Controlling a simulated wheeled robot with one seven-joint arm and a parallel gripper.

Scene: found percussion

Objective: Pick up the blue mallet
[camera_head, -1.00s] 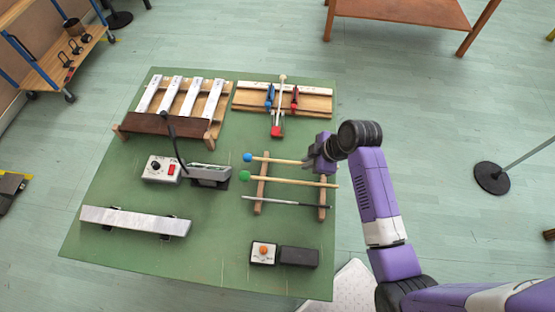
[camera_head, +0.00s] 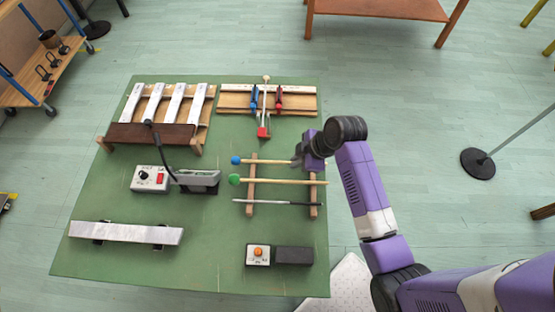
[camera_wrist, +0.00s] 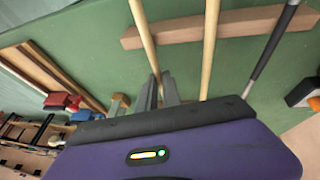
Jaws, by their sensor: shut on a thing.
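The blue mallet has a round blue head (camera_head: 236,160) and a pale wooden shaft (camera_head: 268,161), lying across the wooden rack near its far end. My gripper (camera_head: 298,161) is shut on the shaft, near the end away from the head. In the wrist view my fingers (camera_wrist: 161,90) close around the shaft (camera_wrist: 142,35), and the blue head is out of view. I cannot tell whether the shaft still touches the rack rails.
A green-headed mallet (camera_head: 235,180) and a thin grey rod (camera_head: 280,202) lie beside it on the rack (camera_head: 252,190). A board with clamps (camera_head: 303,103) stands behind. A metal-bar instrument (camera_head: 120,135), control box (camera_head: 150,179) and button box (camera_head: 258,254) share the green mat (camera_head: 200,225).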

